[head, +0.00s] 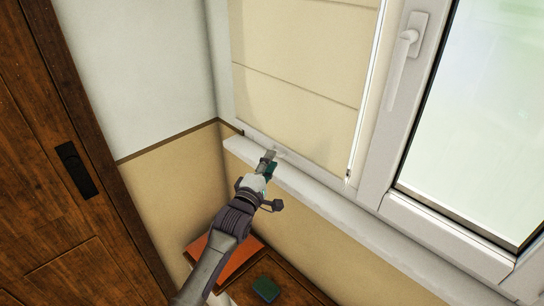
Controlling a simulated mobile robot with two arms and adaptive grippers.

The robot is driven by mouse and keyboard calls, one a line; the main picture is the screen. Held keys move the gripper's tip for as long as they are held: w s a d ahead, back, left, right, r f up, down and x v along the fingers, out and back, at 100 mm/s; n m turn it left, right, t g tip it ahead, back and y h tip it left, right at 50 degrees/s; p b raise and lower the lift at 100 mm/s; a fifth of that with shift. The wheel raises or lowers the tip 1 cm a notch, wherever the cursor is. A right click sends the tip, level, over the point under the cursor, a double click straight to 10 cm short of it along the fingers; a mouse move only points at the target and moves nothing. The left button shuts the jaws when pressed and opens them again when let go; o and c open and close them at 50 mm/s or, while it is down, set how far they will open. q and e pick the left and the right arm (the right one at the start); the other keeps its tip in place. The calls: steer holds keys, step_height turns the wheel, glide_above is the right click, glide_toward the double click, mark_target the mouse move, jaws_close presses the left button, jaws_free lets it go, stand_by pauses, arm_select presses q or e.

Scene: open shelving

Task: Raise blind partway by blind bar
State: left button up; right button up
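A beige blind (295,85) with horizontal folds hangs down over the left window pane, its lower edge close to the white sill. The blind bar cannot be told apart clearly at that lower edge. My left gripper (268,158) reaches up from the bottom of the head view to the blind's lower left part, just above the sill. Its fingertips overlap the blind's lower edge in the picture. Whether they touch or hold it, and whether they are open, is too small to tell. My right gripper is not in view.
The white window sill (345,215) runs under the window. A white handle (405,65) is on the right window frame. A brown wooden door (60,190) stands at the left. Below are a wooden cabinet (295,290) with a dark green item (266,289) and an orange item (232,265).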

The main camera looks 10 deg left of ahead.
arm_select(q)
steer(key=shift+x, duration=0.9)
steer(key=shift+c, duration=0.2)
jaws_close()
